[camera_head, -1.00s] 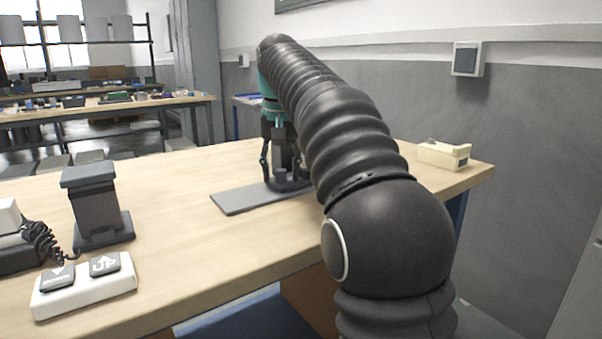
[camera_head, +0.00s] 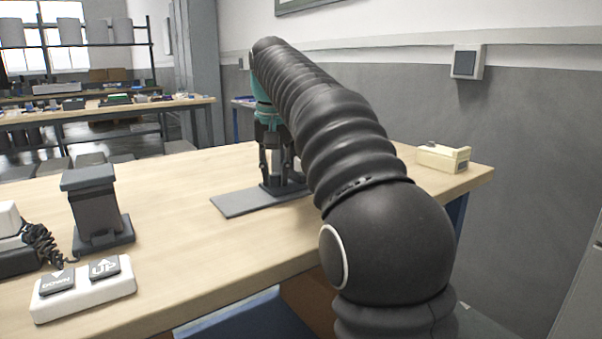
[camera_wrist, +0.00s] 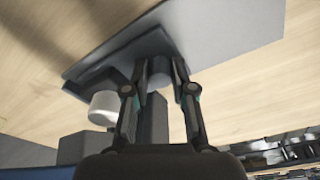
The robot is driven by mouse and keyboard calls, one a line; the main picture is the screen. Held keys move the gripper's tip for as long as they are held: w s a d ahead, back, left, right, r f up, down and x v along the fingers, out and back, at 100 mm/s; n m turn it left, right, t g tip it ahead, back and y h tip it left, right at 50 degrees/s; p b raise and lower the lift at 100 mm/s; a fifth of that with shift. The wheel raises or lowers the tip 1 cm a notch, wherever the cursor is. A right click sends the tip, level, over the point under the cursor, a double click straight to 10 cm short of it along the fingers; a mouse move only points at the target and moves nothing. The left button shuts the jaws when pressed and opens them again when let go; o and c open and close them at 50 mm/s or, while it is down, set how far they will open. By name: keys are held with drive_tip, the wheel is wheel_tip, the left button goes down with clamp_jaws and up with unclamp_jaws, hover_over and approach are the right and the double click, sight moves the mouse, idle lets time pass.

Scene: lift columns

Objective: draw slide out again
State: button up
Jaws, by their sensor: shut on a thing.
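My gripper (camera_head: 275,170) is in the middle of the table, pointing down over a flat grey plate (camera_head: 232,204). In the wrist view my gripper (camera_wrist: 161,88) has its two fingers closed on a small grey upright slide (camera_wrist: 158,72). Below the fingers in the head view, a dark stand sits on the plate, partly hidden by my arm. The wrist view also shows the plate (camera_wrist: 230,22) and a pale round knob (camera_wrist: 103,108) beside the slide. The slide's lower end cannot be made out clearly.
A second dark column (camera_head: 95,207) stands at the left, by a white DOWN/UP button box (camera_head: 84,297) with a coiled cable. A cream box (camera_head: 443,158) lies at the far right corner.

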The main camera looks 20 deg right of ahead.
drive_tip(key=shift+s+a+p, duration=0.15)
drive_tip(key=shift+s+a, duration=0.3)
drive_tip(key=shift+a, duration=1)
drive_tip(key=shift+s+a+p, duration=0.1)
drive_tip(key=shift+s+a, duration=0.4)
drive_tip(key=shift+a, duration=0.9)
drive_tip(key=shift+s+a+p, duration=0.15)
drive_tip(key=shift+s+a, duration=0.3)
drive_tip(key=shift+a, duration=1)
drive_tip(key=o, duration=0.9)
drive_tip(key=shift+c, duration=0.2)
drive_tip(key=shift+r+p, duration=0.8)
drive_tip(key=shift+r, duration=2.2)
